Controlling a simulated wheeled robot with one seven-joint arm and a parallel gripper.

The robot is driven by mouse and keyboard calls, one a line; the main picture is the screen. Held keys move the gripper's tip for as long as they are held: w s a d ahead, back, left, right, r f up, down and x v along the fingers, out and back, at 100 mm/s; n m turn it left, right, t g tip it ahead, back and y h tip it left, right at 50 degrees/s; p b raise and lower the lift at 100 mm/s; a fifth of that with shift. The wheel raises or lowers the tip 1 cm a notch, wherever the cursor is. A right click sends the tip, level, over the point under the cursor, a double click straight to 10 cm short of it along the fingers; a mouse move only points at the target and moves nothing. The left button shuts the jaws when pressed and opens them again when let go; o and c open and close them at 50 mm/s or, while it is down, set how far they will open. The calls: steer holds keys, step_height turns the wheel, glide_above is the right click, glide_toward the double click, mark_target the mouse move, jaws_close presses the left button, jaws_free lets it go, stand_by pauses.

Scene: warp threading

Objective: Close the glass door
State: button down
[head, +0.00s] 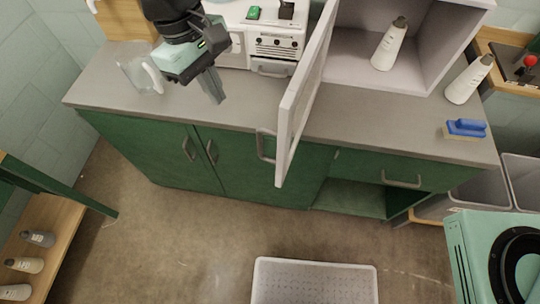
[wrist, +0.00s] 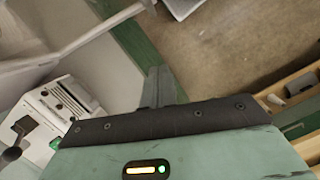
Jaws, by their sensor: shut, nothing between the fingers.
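The glass door (head: 306,88) has a white frame and stands wide open, jutting out over the counter's front edge in the head view. Its handle (head: 265,146) is on the left face. Part of the door's pale frame (wrist: 95,36) crosses the upper left of the wrist view. The white cabinet (head: 440,60) behind it is open, with a bottle (head: 389,45) inside. My gripper (head: 216,92) is shut and empty above the counter, left of the door and apart from it. Its fingers (wrist: 160,82) also show in the wrist view.
A white machine (head: 272,42) stands on the counter (head: 220,110) behind my gripper, and a clear jug (head: 140,75) to its left. Another bottle (head: 469,80) and a blue brush (head: 465,128) are at the right. A white tray (head: 314,284) lies on the floor.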

steer(key=s+d+f+p, duration=0.3)
steer(key=d+f+p, duration=0.2)
steer(key=f, duration=0.5)
steer(key=shift+d+p, duration=0.3)
steer(key=shift+d, duration=0.1)
